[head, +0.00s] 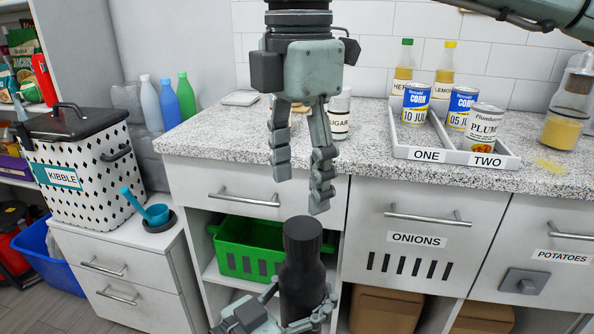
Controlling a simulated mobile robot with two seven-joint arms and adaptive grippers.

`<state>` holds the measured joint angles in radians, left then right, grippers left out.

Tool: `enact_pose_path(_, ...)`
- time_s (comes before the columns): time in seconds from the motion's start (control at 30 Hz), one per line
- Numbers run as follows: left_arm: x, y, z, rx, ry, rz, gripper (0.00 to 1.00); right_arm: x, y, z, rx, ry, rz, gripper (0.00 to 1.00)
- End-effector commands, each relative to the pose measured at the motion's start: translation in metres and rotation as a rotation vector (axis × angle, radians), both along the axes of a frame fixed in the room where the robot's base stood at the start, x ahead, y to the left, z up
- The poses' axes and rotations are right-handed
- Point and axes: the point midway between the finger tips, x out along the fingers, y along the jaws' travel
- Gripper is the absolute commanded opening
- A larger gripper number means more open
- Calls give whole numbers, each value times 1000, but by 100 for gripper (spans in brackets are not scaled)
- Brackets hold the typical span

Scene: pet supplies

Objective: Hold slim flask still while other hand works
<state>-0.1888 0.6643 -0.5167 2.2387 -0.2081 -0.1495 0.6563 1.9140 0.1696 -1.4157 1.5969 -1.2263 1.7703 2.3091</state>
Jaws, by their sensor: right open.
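The slim flask (302,262) is a dark, nearly black bottle with a wide cap, upright at the bottom centre of the head view. My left gripper (298,308) is low in the picture, its fingers on both sides of the flask's lower body, and looks shut on it. The flask's base is cut off by the frame edge. My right gripper (298,188) points down above the flask, open and empty, with a clear gap between its fingertips and the cap.
Behind is a speckled counter (230,135) with a sugar jar (339,122) and a divided tray (440,158) of cans and bottles. A green basket (245,232) sits on the shelf below. A kibble bin (85,165) stands left.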

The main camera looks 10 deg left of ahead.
Motion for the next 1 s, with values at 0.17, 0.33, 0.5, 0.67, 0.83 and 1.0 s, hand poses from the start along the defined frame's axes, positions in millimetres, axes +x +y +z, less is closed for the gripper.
enact_pose_path(0.17,0,0,1,-2,-2,-1,0,-1,-1,-26,-1,4,0,60)
enact_pose_path(0.33,0,0,1,-1,-3,-1,0,0,-1,-52,1,5,0,60)
enact_pose_path(0.5,0,0,1,-2,-2,-1,0,0,0,-69,2,3,1,60)
enact_pose_path(0.67,0,0,1,-2,-2,-1,0,0,0,-75,4,3,1,60)
enact_pose_path(0.83,0,0,1,-2,-2,-1,0,0,0,-75,4,3,2,60)
enact_pose_path(1.0,0,0,1,-2,-2,-1,0,0,0,-75,4,3,2,44)
